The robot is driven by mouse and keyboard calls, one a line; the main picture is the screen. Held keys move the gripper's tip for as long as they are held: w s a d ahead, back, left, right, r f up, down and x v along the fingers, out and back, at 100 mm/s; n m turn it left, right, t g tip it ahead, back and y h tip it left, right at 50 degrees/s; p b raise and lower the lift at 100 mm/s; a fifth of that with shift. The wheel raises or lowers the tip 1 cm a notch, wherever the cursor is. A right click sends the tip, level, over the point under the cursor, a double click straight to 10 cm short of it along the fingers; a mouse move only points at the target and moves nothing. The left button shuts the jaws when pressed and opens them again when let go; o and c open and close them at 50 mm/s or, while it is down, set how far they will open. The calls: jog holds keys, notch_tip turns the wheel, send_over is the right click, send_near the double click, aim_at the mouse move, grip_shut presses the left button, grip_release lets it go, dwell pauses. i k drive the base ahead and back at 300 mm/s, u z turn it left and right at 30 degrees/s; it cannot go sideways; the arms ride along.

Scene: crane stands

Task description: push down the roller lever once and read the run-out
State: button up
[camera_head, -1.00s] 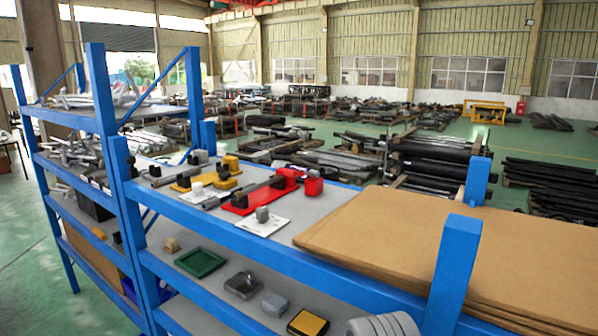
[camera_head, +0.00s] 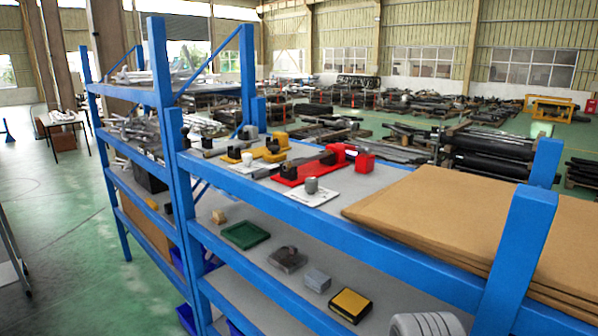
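Several small lever-like devices stand on the top of the blue shelf rack. The red device (camera_head: 300,173) has a dark bar along it and a red block (camera_head: 365,163) at its right end. Before it, a grey cylinder (camera_head: 311,185) stands on a white card (camera_head: 326,197). A yellow device (camera_head: 270,153) with a bar stands to its left, with a small white cylinder (camera_head: 246,159) before it. A grey-black device (camera_head: 222,149) stands further left. I cannot tell which one is the roller lever, and no reading is legible. My gripper is out of view.
Brown boards (camera_head: 440,215) cover the rack's right top, beside a blue post (camera_head: 518,245). The lower shelf holds a green tray (camera_head: 246,234), a yellow-black block (camera_head: 350,304) and a white ribbed roll (camera_head: 425,325). Open green floor (camera_head: 60,220) lies to the left.

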aim_at(345, 147)
jog(key=z, duration=0.5)
jog(key=k, duration=1.2)
jog(key=u, duration=0.45)
jog(key=i, duration=0.65)
jog(key=u, duration=0.75)
jog(key=i, duration=0.6)
